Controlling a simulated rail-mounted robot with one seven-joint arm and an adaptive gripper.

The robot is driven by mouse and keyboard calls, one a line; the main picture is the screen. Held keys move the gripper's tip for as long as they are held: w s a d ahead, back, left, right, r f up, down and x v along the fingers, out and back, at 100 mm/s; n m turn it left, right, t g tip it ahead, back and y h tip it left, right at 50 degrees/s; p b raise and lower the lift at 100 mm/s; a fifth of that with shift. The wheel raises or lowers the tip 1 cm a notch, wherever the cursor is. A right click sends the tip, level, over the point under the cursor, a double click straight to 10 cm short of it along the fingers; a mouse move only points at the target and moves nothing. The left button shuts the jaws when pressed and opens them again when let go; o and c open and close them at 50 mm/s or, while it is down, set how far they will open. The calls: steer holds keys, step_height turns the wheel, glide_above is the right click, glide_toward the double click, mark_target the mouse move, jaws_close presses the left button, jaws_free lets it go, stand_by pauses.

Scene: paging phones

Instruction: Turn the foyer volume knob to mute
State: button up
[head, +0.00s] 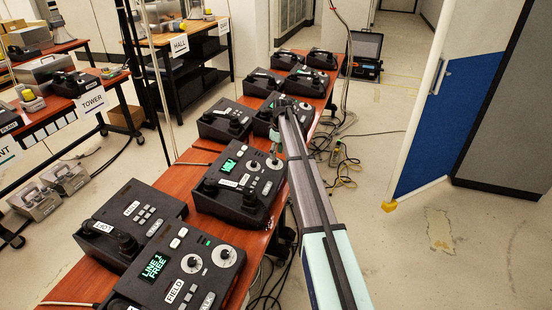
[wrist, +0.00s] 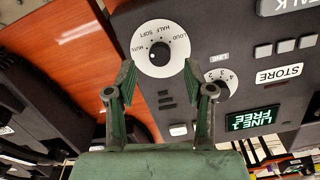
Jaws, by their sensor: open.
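In the wrist view, a white round volume dial (wrist: 180,57) printed LOUD, HALF, SOFT and MUTE has a black knob (wrist: 159,53) at its centre. The knob's pointer setting is too small to read surely. The dial is on a dark phone (wrist: 232,60) labelled STORE; I read no FOYER label. My gripper (wrist: 160,82) is open and empty, its fingertips just short of the knob on either side in the picture. In the head view, my gripper (head: 274,150) is over the right edge of the middle phone (head: 222,203), by its right dial (head: 273,164).
A smaller numbered dial (wrist: 217,86) is right of my right finger, near the display (wrist: 253,118) reading LINE 1 FREE. A FIELD phone (head: 190,284) stands in front; several more phones line the red-brown table (head: 189,178). Cables (head: 345,165) lie on the floor at right.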

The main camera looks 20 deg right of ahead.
step_height(320, 180, up, 8)
steer(key=shift+s+d+r, duration=0.2)
steer(key=shift+s+d, duration=0.05)
steer(key=shift+d, duration=0.15)
